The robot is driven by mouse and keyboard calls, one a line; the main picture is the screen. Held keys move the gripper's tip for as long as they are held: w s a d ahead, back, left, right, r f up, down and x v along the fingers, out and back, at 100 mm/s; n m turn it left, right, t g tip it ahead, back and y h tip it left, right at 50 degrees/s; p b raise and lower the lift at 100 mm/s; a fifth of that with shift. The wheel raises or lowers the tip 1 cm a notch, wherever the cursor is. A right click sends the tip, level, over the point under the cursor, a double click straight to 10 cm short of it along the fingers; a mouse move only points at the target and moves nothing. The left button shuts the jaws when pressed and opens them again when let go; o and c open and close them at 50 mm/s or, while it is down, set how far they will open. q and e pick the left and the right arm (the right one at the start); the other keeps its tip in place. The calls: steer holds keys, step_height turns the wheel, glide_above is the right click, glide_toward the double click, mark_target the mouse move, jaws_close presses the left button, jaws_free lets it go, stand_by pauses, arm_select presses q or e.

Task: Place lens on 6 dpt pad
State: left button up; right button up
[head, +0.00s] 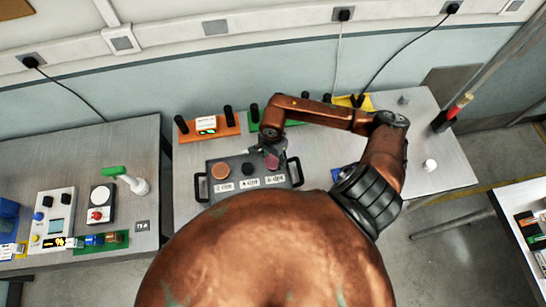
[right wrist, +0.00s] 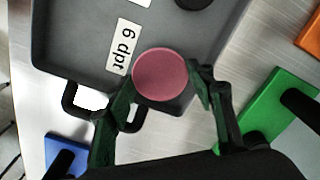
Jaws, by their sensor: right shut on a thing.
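The round pink lens (right wrist: 161,75) is between the two fingertips of my right gripper (right wrist: 164,84), which is shut on it. In the head view the lens (head: 271,161) and my right gripper (head: 273,153) are over the right end of the dark grey tray (head: 238,193). The "6 dpt" label (right wrist: 124,46) lies beside the lens in the wrist view. The 6 dpt pad is hidden under the lens, and I cannot tell whether they touch. A dark round pad (head: 247,168) and an orange-brown disc (head: 220,171) are further left on the tray. My left gripper is not in view.
Orange (head: 207,128), green (head: 262,120) and yellow (head: 352,101) boards with black posts stand behind the tray. A blue board (right wrist: 66,152) is near its front right. A white cylinder (head: 429,165) stands at the right; the table around it is clear.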

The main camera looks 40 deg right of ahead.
mark_target(273, 161)
steer(key=shift+f, duration=0.25)
steer(key=shift+f+b, duration=0.1)
steer(key=shift+b, duration=0.2)
steer(key=o, duration=0.9)
steer(key=shift+r, duration=0.2)
steer(key=shift+w+r, duration=0.1)
steer(key=shift+r, duration=0.2)
steer(key=shift+r+b, duration=1.1)
steer(key=shift+r, duration=4.65)
